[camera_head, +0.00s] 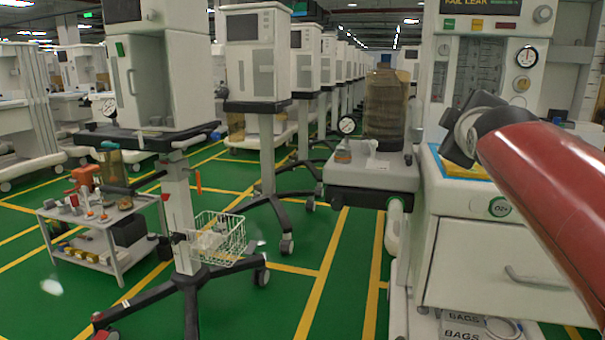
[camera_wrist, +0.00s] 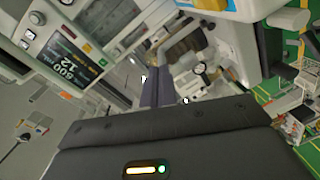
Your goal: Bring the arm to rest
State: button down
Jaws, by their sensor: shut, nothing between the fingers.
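My arm (camera_head: 545,175), red with a dark and pale joint at its end, reaches in from the right over the near anaesthesia cart (camera_head: 470,235). My gripper (camera_wrist: 155,90) shows in the wrist view as two dark fingers close together beyond a black body with a lit strip. It is shut and holds nothing. In the head view I cannot make out its fingers. The cart's worktop has a blue edge and a yellow item (camera_head: 465,168) just below the arm's end. A yellow part (camera_wrist: 210,4) also shows at the top of the wrist view.
A cart with gauge and tan canister (camera_head: 385,105) stands left of the near cart. A wheeled stand with wire basket (camera_head: 217,238) and a low trolley (camera_head: 100,238) with bottles stand further left. Green floor between is clear.

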jog(key=s+a+f+m+g+y+p, duration=0.1)
jog(key=s+a+f+m+g, duration=0.2)
jog(key=s+f, duration=0.5)
jog(key=s+a+f+m+g+y+p, duration=0.1)
jog(key=s+a+f+m+g, duration=0.3)
jog(key=s+f, duration=0.5)
jog(key=s+a+f+m+g+y+p, duration=0.1)
jog(key=s+a+f+m+g+y, duration=0.1)
jog(key=s+a+f, duration=0.3)
jog(key=s+f+m+g, duration=0.1)
jog(key=s+f, duration=0.3)
jog(key=f, duration=0.3)
jog(key=shift+m+g, duration=0.3)
jog(key=shift+g, duration=0.1)
jog(key=shift+r, duration=0.1)
